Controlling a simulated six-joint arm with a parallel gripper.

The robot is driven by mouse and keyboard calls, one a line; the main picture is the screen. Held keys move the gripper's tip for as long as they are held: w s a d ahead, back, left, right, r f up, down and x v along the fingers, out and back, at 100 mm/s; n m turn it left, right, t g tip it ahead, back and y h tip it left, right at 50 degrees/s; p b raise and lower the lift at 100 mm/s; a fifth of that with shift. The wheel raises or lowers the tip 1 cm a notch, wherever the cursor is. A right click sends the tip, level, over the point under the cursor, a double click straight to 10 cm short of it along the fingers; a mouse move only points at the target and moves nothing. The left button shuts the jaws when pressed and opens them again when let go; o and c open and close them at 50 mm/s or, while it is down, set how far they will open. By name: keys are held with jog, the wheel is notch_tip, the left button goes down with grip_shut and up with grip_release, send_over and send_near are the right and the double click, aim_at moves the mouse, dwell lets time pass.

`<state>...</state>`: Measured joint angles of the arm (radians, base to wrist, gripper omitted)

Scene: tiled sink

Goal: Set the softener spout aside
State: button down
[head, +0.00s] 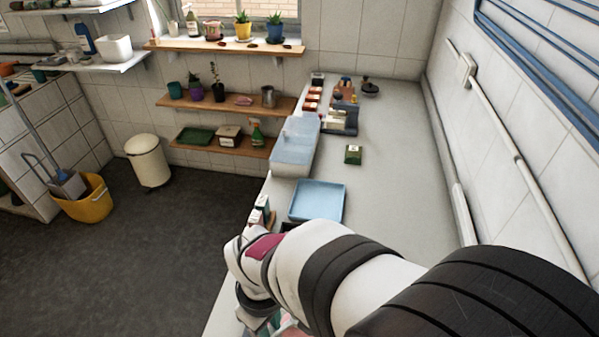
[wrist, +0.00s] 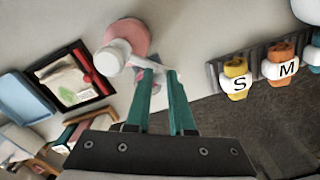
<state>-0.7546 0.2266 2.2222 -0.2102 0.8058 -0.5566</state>
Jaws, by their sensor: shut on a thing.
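In the wrist view my gripper (wrist: 160,76) has its two teal fingers closed on a thin white part of the softener spout (wrist: 113,56). The spout's rounded white body sits to the left of the fingertips. Behind it is a round pink thing (wrist: 132,36), perhaps the softener bottle, partly covered by the spout. I cannot tell whether the spout touches the pink thing or is apart from it. In the head view my arm hides most of the gripper and the spout.
A black tray (wrist: 91,101) with a packet and a red item lies left of the spout. A light blue tray (head: 317,219) is on the counter. The counter's right side (head: 400,190) is clear.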

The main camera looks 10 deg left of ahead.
jog(key=shift+s+d+n, duration=0.3)
jog(key=shift+d+n, duration=0.4)
jog(key=shift+n, duration=0.8)
jog(key=shift+s+d+n, duration=0.3)
jog(key=shift+d+n, duration=0.45)
jog(key=shift+n, duration=0.75)
jog(key=shift+s+d+n, duration=0.3)
jog(key=shift+d+n, duration=0.4)
jog(key=shift+n, duration=0.8)
jog(key=c, duration=0.8)
grip_release()
notch_tip(320, 180, up, 16)
jog(key=shift+f, duration=0.1)
jog(key=shift+d, duration=0.1)
